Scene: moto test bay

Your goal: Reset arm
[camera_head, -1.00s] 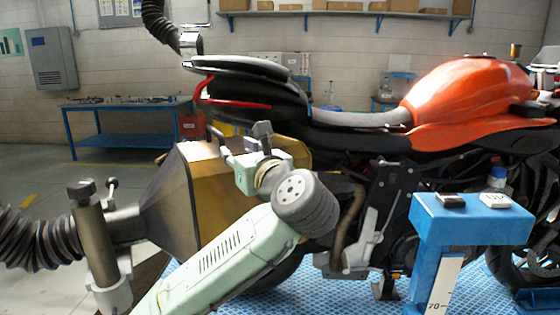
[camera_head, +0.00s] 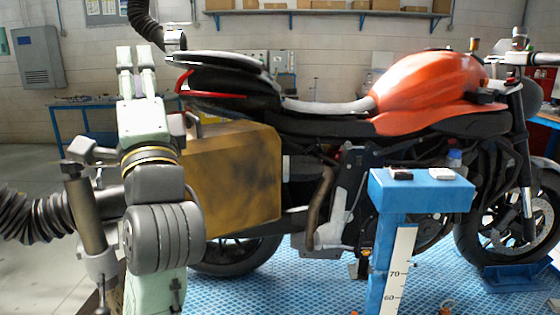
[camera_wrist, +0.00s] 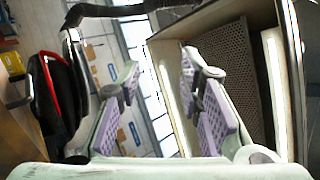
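My gripper (camera_head: 136,54) points straight up at the left of the head view, in front of the tail of the motorcycle (camera_head: 425,90). Its two fingers stand apart with nothing between them. In the wrist view, the purple-padded fingers (camera_wrist: 160,75) are also spread and empty, with the ceiling area and a framed panel (camera_wrist: 235,75) behind them. My arm is folded upright at the left, in front of part of the brown-yellow box (camera_head: 235,180) beside the rear wheel.
A corrugated hose (camera_head: 30,215) on a metal post (camera_head: 88,225) stands close to my arm at the left. A blue stand (camera_head: 420,188) with two small objects on top is at the right. A blue workbench (camera_head: 60,108) is behind. Blue grating (camera_head: 320,275) lies under the motorcycle.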

